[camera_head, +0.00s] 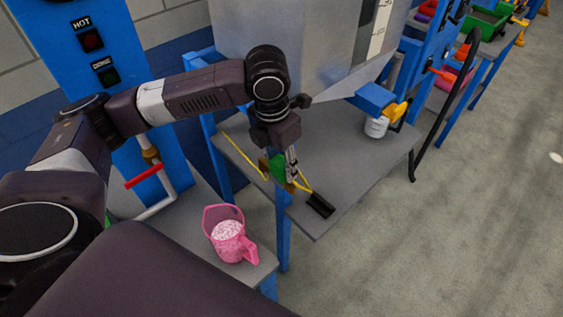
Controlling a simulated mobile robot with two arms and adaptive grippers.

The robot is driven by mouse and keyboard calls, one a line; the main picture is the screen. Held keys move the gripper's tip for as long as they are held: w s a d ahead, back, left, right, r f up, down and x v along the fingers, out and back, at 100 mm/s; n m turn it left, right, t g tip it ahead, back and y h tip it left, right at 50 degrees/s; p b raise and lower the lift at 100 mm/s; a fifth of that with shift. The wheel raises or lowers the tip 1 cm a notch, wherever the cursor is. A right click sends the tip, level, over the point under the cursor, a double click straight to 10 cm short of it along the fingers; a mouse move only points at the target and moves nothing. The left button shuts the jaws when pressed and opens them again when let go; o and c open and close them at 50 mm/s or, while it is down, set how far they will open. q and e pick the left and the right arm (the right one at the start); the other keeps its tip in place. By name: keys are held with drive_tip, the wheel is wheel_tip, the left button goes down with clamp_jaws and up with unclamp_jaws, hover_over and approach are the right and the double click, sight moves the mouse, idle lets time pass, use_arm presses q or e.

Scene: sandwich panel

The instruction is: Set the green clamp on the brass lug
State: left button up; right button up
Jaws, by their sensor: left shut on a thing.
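My left gripper (285,168) points down over the front of the grey table under the big metal vessel. It is shut on the green clamp (279,170), which shows as a small green patch between and behind the fingers. Small brownish-gold pieces (263,166) show beside the clamp; I cannot tell whether one is the brass lug or whether the clamp touches it. A yellow cable (243,153) runs along the table's left side to the gripper, and yellow also shows right of the fingers. My right gripper is not in view.
A black block (320,205) lies near the table's front edge (318,238). A pink jug (229,234) of white grains stands on a lower bench at front left. A blue panel (88,50) with buttons stands left.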

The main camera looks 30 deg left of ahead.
use_arm(q)
drive_tip(key=shift+f, duration=0.5)
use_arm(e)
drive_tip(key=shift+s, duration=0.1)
use_arm(q)
drive_tip(key=o, duration=1.3)
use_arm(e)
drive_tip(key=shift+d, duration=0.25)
use_arm(q)
drive_tip(key=shift+o, duration=0.2)
